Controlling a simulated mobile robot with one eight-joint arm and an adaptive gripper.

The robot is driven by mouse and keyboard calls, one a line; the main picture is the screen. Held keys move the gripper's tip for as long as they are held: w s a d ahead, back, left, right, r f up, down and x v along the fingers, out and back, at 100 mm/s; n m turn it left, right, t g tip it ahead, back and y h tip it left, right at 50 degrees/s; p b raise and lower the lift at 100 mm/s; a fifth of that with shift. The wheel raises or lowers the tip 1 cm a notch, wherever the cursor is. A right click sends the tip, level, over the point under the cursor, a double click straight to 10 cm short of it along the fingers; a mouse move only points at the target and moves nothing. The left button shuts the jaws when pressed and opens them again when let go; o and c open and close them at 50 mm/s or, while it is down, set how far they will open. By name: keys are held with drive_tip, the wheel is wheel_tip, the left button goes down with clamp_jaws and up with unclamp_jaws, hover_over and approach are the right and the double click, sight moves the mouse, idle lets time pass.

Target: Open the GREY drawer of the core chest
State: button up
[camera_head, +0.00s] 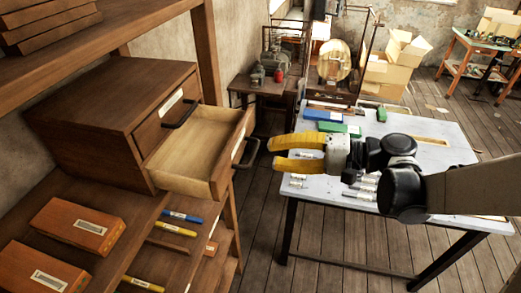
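The core chest (95,92) is a brown wooden box on a shelf at the left. Its upper drawer (165,110) is closed, with a pale label and a dark bar handle (184,110). Below it, another drawer (186,168) is pulled well out and looks empty inside. Its front carries a pale label and a dark handle (248,153). I cannot read the labels or tell which drawer is grey. My gripper (272,153) has yellow fingers, spread apart and empty. It points left, just right of the open drawer's handle in the picture, apparently not touching it.
Orange-brown boxes (85,223) and coloured marker-like tubes (175,229) lie on the shelf below. A pale worktable (440,185) with tools and blocks stands under my arm. A wooden post (207,50) rises beside the chest. Wooden floor lies between shelf and table.

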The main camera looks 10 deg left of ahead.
sight(253, 152)
drive_tip(key=x, duration=0.6)
clamp_jaws()
drive_tip(key=shift+w, duration=0.1)
unclamp_jaws()
